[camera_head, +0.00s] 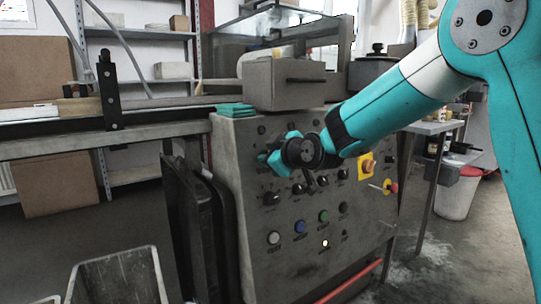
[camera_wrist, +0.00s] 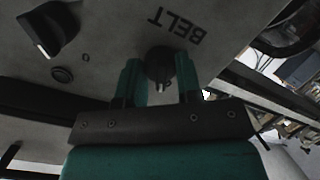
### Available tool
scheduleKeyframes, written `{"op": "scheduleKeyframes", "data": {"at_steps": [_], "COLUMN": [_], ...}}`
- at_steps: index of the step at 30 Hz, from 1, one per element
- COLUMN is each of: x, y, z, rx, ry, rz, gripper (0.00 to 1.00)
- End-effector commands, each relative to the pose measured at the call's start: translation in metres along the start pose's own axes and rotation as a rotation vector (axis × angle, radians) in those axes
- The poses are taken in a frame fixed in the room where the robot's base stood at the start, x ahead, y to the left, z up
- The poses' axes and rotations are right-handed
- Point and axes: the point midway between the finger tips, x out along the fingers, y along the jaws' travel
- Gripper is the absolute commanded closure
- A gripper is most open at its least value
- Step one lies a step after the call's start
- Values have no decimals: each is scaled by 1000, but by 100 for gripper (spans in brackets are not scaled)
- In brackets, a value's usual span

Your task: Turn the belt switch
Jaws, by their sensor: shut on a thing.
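The belt switch (camera_wrist: 159,64) is a round dark knob on the grey panel, with the label "BELT" beside it, upside down in the wrist view. My gripper (camera_wrist: 160,78) has one teal finger on each side of the knob and is shut on it. In the head view my gripper (camera_head: 268,158) is at the upper left of the control panel (camera_head: 247,208). There the wrist and fingers hide the knob. A pale mark shows on the knob's near edge in the wrist view.
Another dark knob (camera_wrist: 48,28) with a pale pointer sits near the held one. Lower on the panel are several coloured buttons, including a blue one (camera_head: 300,226). A red rail (camera_head: 350,283) runs below.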

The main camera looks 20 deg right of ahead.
Motion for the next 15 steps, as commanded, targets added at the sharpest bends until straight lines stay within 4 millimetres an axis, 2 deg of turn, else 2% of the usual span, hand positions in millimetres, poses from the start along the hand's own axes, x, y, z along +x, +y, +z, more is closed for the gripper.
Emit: {"op": "scheduleKeyframes", "data": {"at_steps": [15], "x": [0], "y": [1], "z": [1], "rx": [457], "ry": [23], "rz": [-48], "gripper": [91]}}
